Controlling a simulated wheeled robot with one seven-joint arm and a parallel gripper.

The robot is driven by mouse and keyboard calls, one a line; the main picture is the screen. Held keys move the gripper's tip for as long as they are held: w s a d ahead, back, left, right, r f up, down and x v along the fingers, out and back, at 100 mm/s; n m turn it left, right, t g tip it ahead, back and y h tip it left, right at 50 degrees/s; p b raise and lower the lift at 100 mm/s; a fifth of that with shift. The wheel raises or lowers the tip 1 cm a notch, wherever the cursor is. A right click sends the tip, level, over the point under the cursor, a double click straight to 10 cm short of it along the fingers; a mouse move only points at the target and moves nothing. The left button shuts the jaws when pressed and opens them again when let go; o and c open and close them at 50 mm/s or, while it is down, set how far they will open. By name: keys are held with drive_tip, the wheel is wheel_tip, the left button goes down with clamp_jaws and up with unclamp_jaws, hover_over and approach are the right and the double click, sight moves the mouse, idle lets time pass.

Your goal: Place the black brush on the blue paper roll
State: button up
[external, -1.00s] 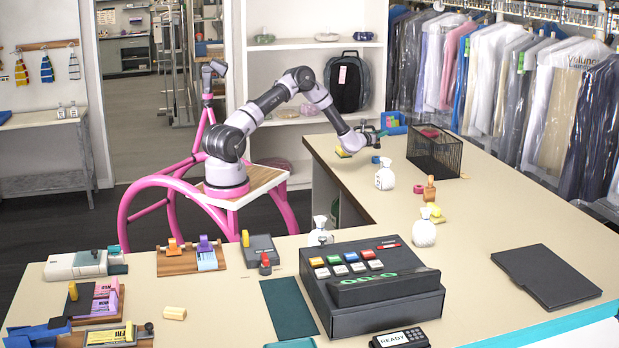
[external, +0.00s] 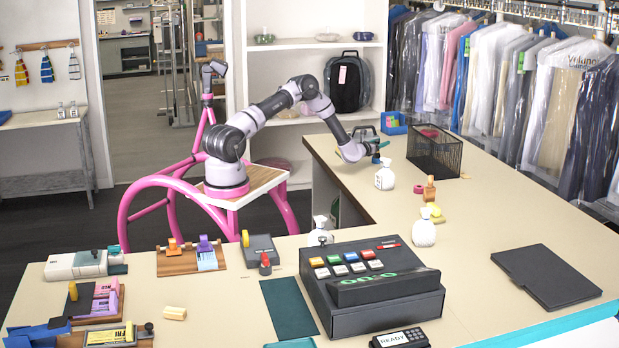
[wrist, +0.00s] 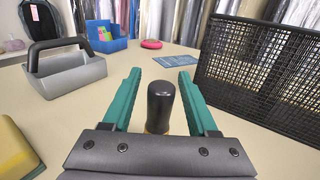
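My gripper (external: 381,146) is low over the far arm of the counter. In the wrist view its teal fingers (wrist: 157,76) are open. A rounded black knob with a little tan below it, apparently the black brush (wrist: 160,100), stands upright between them, with gaps on both sides. Its lower part is hidden by my gripper, and I cannot make it out in the external view. A small blue thing (external: 376,159), perhaps the blue paper roll, shows just below my gripper, left of the spray bottle's top. I do not see it in the wrist view.
A black mesh basket (wrist: 262,75) stands close on the right. A grey caddy (wrist: 72,80) is on the left, with a blue bin (wrist: 105,36) behind. A yellow sponge (wrist: 12,150) is at lower left. A white spray bottle (external: 385,177) stands near my gripper.

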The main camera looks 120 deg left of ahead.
drive_tip(key=shift+r, duration=0.2)
drive_tip(key=v, duration=1.2)
drive_tip(key=shift+w, duration=0.1)
